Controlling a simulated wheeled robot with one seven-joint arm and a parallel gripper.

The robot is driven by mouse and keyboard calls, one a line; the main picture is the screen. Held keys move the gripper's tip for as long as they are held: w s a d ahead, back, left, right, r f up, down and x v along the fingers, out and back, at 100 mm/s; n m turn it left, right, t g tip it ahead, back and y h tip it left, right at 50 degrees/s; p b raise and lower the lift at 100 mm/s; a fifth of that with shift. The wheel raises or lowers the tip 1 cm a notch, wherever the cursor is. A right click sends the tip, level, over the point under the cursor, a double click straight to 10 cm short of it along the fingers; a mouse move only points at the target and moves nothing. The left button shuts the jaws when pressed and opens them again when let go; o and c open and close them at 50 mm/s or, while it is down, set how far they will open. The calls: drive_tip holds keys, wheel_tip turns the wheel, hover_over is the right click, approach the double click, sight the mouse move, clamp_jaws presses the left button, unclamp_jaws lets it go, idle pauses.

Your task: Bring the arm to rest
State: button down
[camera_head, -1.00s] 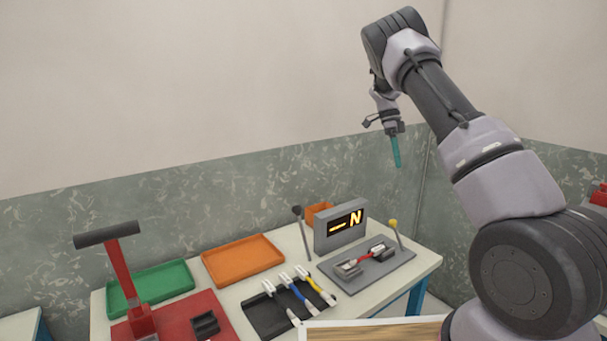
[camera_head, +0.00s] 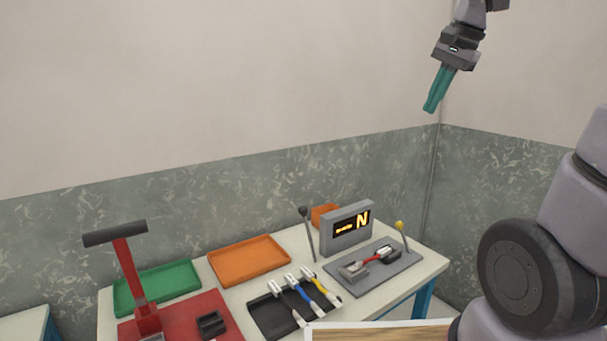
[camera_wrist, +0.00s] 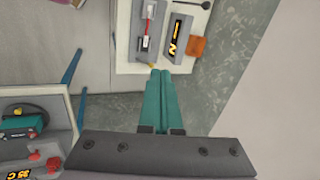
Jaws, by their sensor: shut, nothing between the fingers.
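My gripper (camera_head: 433,107) is high in the air at the upper right of the head view, in front of the pale wall and well above the table (camera_head: 433,263). Its teal fingers are together, with nothing between them. In the wrist view my gripper (camera_wrist: 161,75) points down past the table's edge, and its fingers show side by side. My upper arm links leave the top and right of the head view, so part of the arm is out of sight.
The table holds a grey display box (camera_head: 347,230), a grey plate with a red-wired part (camera_head: 372,268), an orange tray (camera_head: 249,262), a green tray (camera_head: 158,287), a black rack (camera_head: 275,317) with several cables and a red lever press (camera_head: 130,275). Air around my gripper is clear.

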drive_tip(key=s+a+n+t, duration=0.3)
drive_tip(key=s+n, duration=0.3)
drive_tip(key=s, duration=0.6)
drive_tip(key=shift+s+a+f+t, duration=0.2)
drive_tip(key=shift+s+f+t, duration=0.2)
drive_tip(key=shift+f, duration=0.05)
